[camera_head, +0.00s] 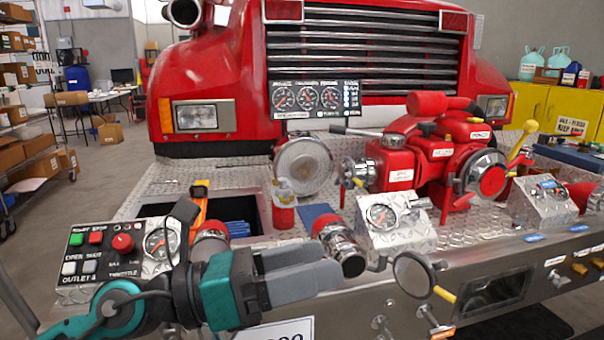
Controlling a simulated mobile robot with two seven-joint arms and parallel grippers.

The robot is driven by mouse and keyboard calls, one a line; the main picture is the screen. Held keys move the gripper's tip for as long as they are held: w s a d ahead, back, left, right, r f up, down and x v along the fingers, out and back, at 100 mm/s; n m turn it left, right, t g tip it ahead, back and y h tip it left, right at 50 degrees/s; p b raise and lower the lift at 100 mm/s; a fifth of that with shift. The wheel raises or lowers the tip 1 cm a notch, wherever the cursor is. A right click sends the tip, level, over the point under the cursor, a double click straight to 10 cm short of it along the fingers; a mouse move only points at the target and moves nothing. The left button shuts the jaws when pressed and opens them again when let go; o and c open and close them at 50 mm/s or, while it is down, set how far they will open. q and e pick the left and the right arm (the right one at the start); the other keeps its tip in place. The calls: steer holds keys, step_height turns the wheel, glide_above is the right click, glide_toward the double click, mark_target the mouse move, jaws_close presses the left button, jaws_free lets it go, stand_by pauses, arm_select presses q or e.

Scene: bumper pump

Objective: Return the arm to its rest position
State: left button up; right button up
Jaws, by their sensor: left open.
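My left arm comes in from the lower left, in front of the fire truck's diamond-plate bumper (345,212). My left gripper (330,262), teal and black with two grey fingers, points right. The fingers are apart and nothing shows between them. In the picture their tips overlap the area beside a silver outlet with a red collar (340,247); I cannot tell whether they touch it. The gripper and wrist hide part of the bumper front. My right gripper is not in view.
A control panel (84,250) with buttons and a gauge sits behind my arm. A gauge box (395,232) and red pump (430,150) stand to the right. A small red extinguisher-like bottle (284,210) stands near an open recess. The left floor (115,170) has free room beside shelves.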

arm_select(q)
steer(key=w+a+r+n+t+y, duration=0.1)
steer(key=w+a+n+t+y, duration=0.15)
steer(key=n+t, duration=0.55)
steer(key=w+a+r+n+t+y, duration=0.15)
steer(key=a+n+t, duration=0.35)
steer(key=n, duration=0.6)
steer(key=a+f+n+g+y, duration=0.1)
steer(key=a+f+n+y, duration=1)
steer(key=f+n+y, duration=0.65)
steer(key=s+a+f+n+g+h, duration=0.1)
steer(key=s+f+n+g, duration=0.45)
steer(key=s+f, duration=0.35)
steer(key=s+a+f+n+g+h, duration=0.15)
steer(key=s+f+n+g, duration=0.25)
steer(key=s+f+g, duration=0.5)
steer(key=w+d+m+t+h+p, duration=0.1)
steer(key=w+d+t+h+p, duration=0.1)
steer(key=w+t+p, duration=0.3)
steer(key=shift+w+d+f+t+p, duration=0.15)
steer(key=shift+d+f+t+p, duration=0.35)
steer(key=shift+t, duration=1.45)
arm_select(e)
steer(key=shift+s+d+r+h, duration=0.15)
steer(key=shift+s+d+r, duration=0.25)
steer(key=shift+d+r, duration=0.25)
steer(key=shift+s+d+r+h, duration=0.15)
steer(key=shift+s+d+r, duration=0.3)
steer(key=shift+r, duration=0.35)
